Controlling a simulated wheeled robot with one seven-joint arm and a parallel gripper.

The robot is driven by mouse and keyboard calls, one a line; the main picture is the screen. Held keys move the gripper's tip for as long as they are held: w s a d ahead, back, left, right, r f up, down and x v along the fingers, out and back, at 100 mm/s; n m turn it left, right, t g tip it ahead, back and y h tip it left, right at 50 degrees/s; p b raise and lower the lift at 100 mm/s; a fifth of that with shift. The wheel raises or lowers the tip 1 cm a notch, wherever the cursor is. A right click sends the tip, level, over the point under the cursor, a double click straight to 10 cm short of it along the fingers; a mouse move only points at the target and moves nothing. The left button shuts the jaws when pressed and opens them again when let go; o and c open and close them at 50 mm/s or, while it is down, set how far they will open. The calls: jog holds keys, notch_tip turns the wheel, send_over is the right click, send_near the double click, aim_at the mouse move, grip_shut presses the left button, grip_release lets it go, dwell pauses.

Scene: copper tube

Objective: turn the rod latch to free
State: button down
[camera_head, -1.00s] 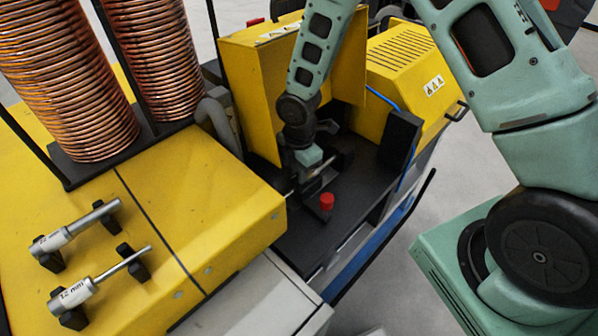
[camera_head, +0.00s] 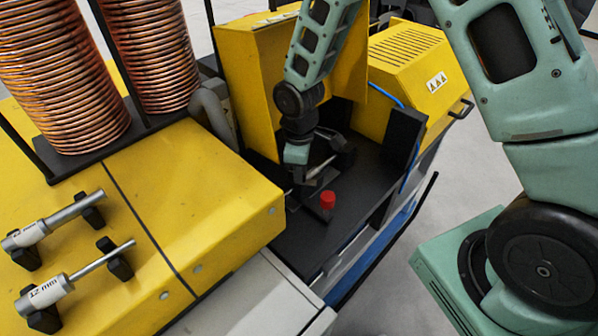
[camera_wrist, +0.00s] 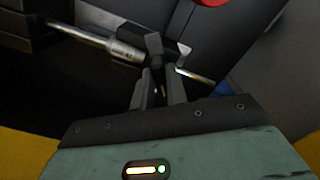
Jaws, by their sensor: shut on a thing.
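My gripper (camera_head: 301,177) reaches down into the black recess of the yellow machine, beside the red knob (camera_head: 327,199). In the wrist view its two fingers (camera_wrist: 158,84) are shut on a dark latch piece (camera_wrist: 154,44), which stands at the rod holder. A metal rod (camera_wrist: 75,33) with a printed grey sleeve (camera_wrist: 126,51) lies across behind the fingers, and its thin end comes out on the right. The fingers hide part of the latch and rod. In the head view the gripped spot is small and dark.
A yellow upright cover (camera_head: 262,95) stands close behind my wrist, and a black block (camera_head: 403,135) is at the right. Two spare rods (camera_head: 75,213) (camera_head: 100,258) rest in black holders on the yellow top (camera_head: 215,195). Copper coils (camera_head: 65,75) stand at the back left.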

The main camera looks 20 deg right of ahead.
jog(key=shift+m, duration=0.6)
jog(key=c, duration=1.4)
grip_release()
notch_tip(320, 180, up, 18)
jog(key=b, duration=0.3)
jog(key=shift+f, duration=0.25)
